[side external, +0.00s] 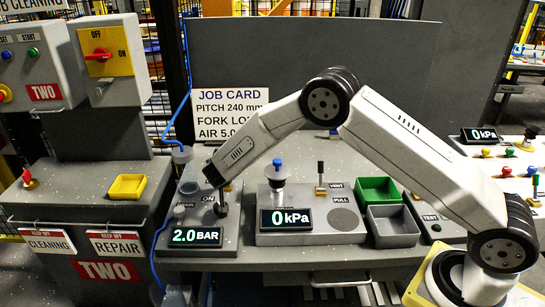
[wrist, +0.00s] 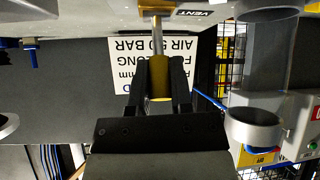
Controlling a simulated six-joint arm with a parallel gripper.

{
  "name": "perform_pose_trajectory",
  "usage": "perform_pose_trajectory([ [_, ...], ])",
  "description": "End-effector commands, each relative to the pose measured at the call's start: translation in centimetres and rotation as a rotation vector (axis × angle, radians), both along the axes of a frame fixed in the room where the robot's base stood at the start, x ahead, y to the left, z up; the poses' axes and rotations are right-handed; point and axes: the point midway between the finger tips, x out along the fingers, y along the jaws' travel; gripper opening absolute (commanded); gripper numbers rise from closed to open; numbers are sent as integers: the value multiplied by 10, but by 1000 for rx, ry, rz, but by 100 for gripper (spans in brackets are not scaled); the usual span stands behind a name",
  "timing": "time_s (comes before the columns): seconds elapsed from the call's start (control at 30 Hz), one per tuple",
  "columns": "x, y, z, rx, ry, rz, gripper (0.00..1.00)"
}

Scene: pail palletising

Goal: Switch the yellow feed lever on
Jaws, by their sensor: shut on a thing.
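In the wrist view my gripper (wrist: 160,82) has its two black fingers closed on the yellow grip of the feed lever (wrist: 159,88). The lever's metal rod runs from the grip to a brass base beside a VENT label. In the side view my gripper (side external: 213,178) reaches down to the left grey panel, by an ON label. My gripper hides most of the lever there, so I cannot tell its position. The display (side external: 193,236) on that panel reads 2.0 BAR.
A panel to the right has a blue-topped post (side external: 277,172), a 0 kPa display (side external: 286,218) and a black-handled lever (side external: 320,176). Green (side external: 377,190) and grey (side external: 392,226) bins stand beyond it. A job card (side external: 229,115) stands behind. A round cup (wrist: 253,128) is close to my gripper.

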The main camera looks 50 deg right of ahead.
Motion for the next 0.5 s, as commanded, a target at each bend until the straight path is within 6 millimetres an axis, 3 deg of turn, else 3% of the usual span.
perform_pose_trajectory([
  [0.2, 1, 1, 1, 1, -1, 2, 0],
  [0.23, 0, 1, 1, 1, -1, 2, 29],
  [0.33, 0, 1, 1, 1, -1, 2, 61],
  [0.5, 0, 0, 0, 1, 0, 1, 61],
])
